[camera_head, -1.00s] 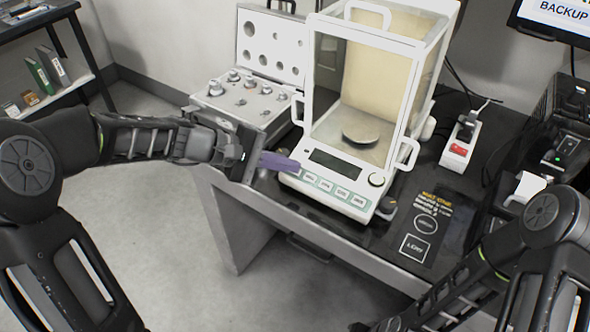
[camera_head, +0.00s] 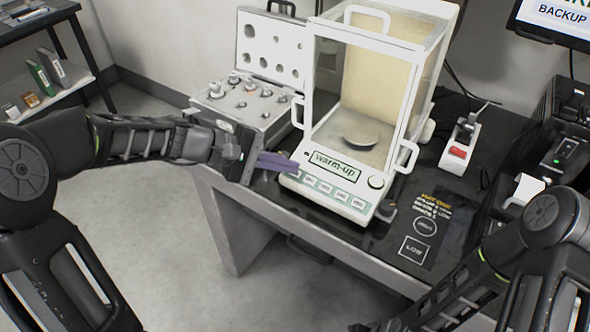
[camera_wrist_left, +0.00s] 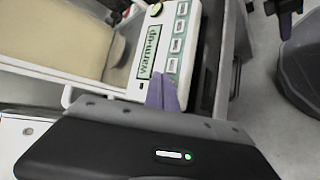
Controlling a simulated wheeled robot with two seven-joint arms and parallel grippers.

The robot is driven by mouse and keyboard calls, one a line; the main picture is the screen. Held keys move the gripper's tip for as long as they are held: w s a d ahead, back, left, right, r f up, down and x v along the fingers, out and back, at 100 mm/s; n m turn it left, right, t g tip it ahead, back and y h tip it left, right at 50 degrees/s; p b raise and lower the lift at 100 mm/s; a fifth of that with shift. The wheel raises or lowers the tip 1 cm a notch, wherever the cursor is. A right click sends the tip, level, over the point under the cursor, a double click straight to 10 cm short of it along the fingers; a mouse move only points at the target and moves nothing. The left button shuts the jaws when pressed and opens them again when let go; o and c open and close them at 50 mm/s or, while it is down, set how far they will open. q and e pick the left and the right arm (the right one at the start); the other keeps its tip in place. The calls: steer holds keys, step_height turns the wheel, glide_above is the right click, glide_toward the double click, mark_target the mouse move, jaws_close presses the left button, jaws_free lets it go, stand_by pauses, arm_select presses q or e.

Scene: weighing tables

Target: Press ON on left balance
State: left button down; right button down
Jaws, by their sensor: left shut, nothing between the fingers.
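The balance (camera_head: 345,186) is a white unit with a glass draft shield and a round pan (camera_head: 362,126) inside. Its display (camera_head: 334,167) reads "warm-up", and a row of buttons (camera_head: 326,188) runs below it. My left gripper (camera_head: 292,164) is shut, with its purple fingers at the left end of the front panel by the display and the leftmost button. I cannot tell whether the tips touch. In the left wrist view the fingers (camera_wrist_left: 163,95) lie at the panel's end beside the display (camera_wrist_left: 149,50). My right gripper is out of view; only my right arm shows.
An open case of weights (camera_head: 250,98) stands left of the balance. A power strip (camera_head: 461,140) and a dark card (camera_head: 425,232) lie to its right on the black table. A monitor (camera_head: 555,18) is at the upper right.

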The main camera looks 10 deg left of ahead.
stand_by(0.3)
arm_select(q)
steer(key=r+p, duration=0.1)
steer(key=s+r+p, duration=0.1)
steer(key=r, duration=0.1)
steer(key=r+p, duration=0.1)
steer(key=shift+s+a+r, duration=0.3)
steer(key=shift+s+r, duration=0.05)
stand_by(0.8)
